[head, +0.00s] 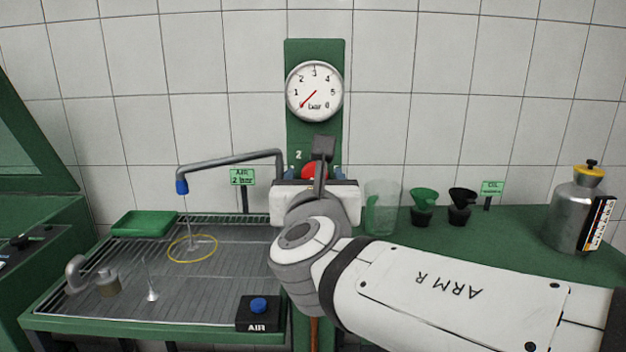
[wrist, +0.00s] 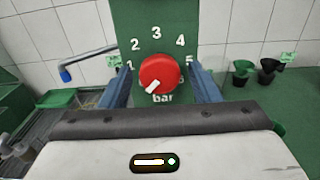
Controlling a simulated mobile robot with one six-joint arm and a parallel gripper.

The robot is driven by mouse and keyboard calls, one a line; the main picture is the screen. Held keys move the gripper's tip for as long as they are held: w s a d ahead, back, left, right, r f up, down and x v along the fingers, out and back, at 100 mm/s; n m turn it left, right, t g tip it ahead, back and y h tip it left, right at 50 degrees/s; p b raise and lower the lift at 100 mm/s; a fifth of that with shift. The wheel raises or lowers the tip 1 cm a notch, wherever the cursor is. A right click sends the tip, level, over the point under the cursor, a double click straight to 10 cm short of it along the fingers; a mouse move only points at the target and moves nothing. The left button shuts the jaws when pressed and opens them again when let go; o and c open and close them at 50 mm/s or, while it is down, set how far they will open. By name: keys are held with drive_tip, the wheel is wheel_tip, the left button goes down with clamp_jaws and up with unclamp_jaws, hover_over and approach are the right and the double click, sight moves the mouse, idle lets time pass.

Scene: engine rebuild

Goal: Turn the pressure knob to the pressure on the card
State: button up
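The red pressure knob (wrist: 158,72) sits on a green panel marked with numbers and "bar". Its white mark points to the lower left, below the 1. My gripper (wrist: 160,82) is open, with one blue finger on each side of the knob; I cannot tell whether they touch it. In the head view the knob (head: 313,171) is partly hidden behind my gripper (head: 317,174). The green card (head: 242,177) reads "AIR 2 bar". The round gauge (head: 315,91) above the knob has its red needle at the lower left, near 0.
A bent grey pipe (head: 230,159) with a blue tip hangs over the wire-rack tray at left. A blue AIR button (head: 258,305) sits at its front. A clear beaker (head: 382,207), funnels (head: 424,205) and a metal can (head: 576,210) stand at right.

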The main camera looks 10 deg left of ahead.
drive_tip(key=c, duration=0.9)
drive_tip(key=shift+f+m+b, duration=0.15)
drive_tip(key=shift+m+b, duration=0.15)
drive_tip(key=shift+b, duration=0.3)
drive_tip(key=m+b, duration=1.7)
drive_tip(key=b, duration=0.2)
drive_tip(key=shift+a, duration=0.15)
drive_tip(key=shift+r, duration=0.2)
drive_tip(key=o, duration=1)
